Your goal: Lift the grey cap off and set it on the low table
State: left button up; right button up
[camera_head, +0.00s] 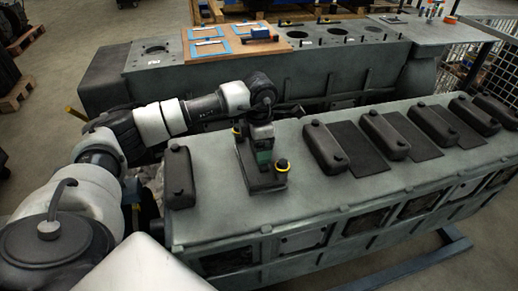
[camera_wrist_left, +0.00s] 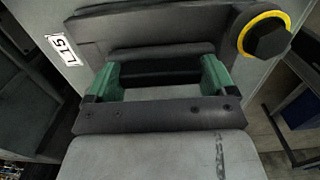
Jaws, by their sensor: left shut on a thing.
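The grey cap (camera_head: 258,176) is a dark block with a yellow-ringed bolt at each end, at the left part of the long grey engine top (camera_head: 225,205). My left gripper (camera_head: 263,145) is over the cap's middle, shut on it with green fingers. In the left wrist view the green fingers (camera_wrist_left: 160,80) stand at either side of a dark part of the cap. The cap's body (camera_wrist_left: 150,25) shows there, with a yellow-ringed bolt (camera_wrist_left: 266,35) at the right. I cannot tell whether the cap touches the engine top. My right gripper is not in view.
Several dark rounded covers (camera_head: 325,148) and flat dark plates stand along the engine top to the right. One more cover (camera_head: 179,178) is close at the left. Behind is a long grey bench (camera_head: 330,60) with blue frames (camera_head: 209,48); a table (camera_head: 415,30) with small items is at the back right.

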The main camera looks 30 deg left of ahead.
pick_arm(q)
jog(key=shift+r, duration=0.6)
notch_tip(320, 180, up, 2)
jog(key=shift+r+b, duration=0.1)
jog(key=shift+b, duration=0.25)
jog(key=s+d+r, duration=0.6)
jog(key=s+r, duration=0.2)
jog(key=s, duration=0.2)
jog(key=shift+r, duration=0.35)
notch_tip(320, 180, up, 3)
jog(key=shift+p, duration=0.6)
jog(key=shift+f, duration=0.1)
